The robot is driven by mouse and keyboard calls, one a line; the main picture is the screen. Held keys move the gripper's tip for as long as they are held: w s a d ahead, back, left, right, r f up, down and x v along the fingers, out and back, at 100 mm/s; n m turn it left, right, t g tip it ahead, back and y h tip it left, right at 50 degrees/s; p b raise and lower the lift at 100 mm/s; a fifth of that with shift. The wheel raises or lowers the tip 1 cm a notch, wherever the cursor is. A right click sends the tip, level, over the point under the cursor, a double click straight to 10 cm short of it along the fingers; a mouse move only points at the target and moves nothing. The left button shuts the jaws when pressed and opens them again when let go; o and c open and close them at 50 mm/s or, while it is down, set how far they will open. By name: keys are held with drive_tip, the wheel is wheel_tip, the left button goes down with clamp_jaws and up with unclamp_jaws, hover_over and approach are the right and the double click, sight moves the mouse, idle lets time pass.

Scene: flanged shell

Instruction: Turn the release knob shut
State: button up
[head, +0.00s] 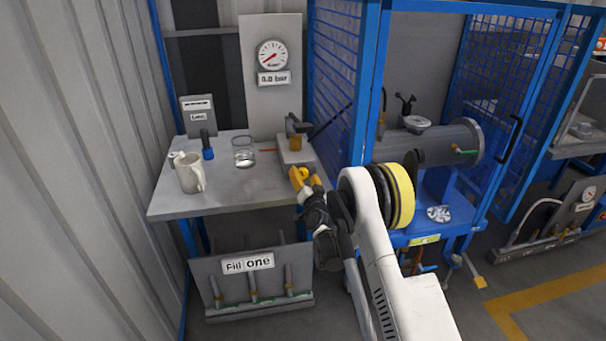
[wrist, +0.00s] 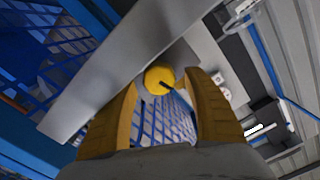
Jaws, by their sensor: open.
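A yellow round knob with a dark pointer (wrist: 158,80) shows in the wrist view, just beyond and between my fingertips. In the head view, a small brass-yellow fitting with a dark part (head: 291,124), which looks like the same knob, stands on a pale block (head: 295,152) at the right end of the grey bench. My gripper (head: 302,177) is at the bench's front right edge, with its yellow fingers nearer the camera than the block. In the wrist view my gripper (wrist: 163,84) is open, with one finger on each side of the knob. Contact cannot be told.
The grey bench (head: 235,190) holds a mug (head: 188,173), a blue-based item (head: 207,150) and a glass jar (head: 244,155). A gauge (head: 272,54) reads 0.0 bar behind. Blue mesh caging (head: 335,70) and a grey cylinder (head: 440,142) stand right. A "Fill one" rack (head: 247,262) is below.

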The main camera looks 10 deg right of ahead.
drive_tip(key=s, duration=0.6)
drive_tip(key=w+n, duration=0.6)
drive_tip(key=shift+w+a+f, duration=0.1)
drive_tip(key=shift+w+a, duration=0.05)
drive_tip(key=shift+w, duration=0.45)
drive_tip(key=c, duration=1.2)
